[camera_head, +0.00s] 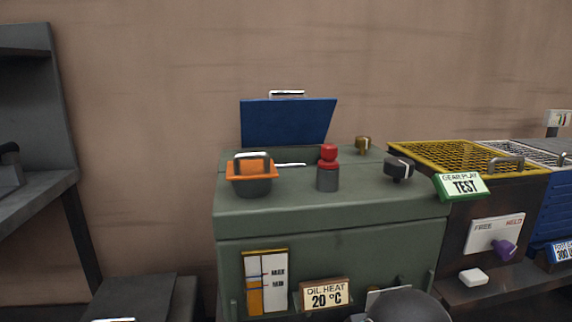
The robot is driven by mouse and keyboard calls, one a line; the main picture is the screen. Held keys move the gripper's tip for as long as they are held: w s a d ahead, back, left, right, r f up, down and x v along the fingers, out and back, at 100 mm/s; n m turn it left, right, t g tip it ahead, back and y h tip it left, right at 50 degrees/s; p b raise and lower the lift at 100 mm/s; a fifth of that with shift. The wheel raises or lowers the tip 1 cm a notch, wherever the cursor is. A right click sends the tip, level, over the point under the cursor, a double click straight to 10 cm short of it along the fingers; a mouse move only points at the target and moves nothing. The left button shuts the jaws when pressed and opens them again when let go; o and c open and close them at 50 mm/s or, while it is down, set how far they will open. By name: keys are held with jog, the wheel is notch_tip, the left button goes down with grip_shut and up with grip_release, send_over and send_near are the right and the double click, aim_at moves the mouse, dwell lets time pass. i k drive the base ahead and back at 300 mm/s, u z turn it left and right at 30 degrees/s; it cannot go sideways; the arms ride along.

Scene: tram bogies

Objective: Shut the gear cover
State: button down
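A blue panel (288,122) stands raised and tilted back at the rear of a green housing (330,220). It looks like the gear cover, open, with a light handle (287,94) at its top edge. Part of the opening at its foot shows as a dark strip with a light edge, partly hidden behind an orange-rimmed container. My gripper is not in view. A dark rounded shape at the bottom edge may be part of my arm; I cannot be sure.
On the housing top stand the orange-rimmed container (251,177) with a handle, a red-topped grey cylinder (328,168), a black knob (399,168) and a brass knob (363,144). A yellow mesh cover (450,157) lies at right. Dark shelving (36,190) stands at left.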

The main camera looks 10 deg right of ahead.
aim_at(270, 122)
jog(key=u, duration=3.35)
jog(key=k, duration=2.3)
jog(key=z, duration=1.85)
jog(key=i, duration=0.5)
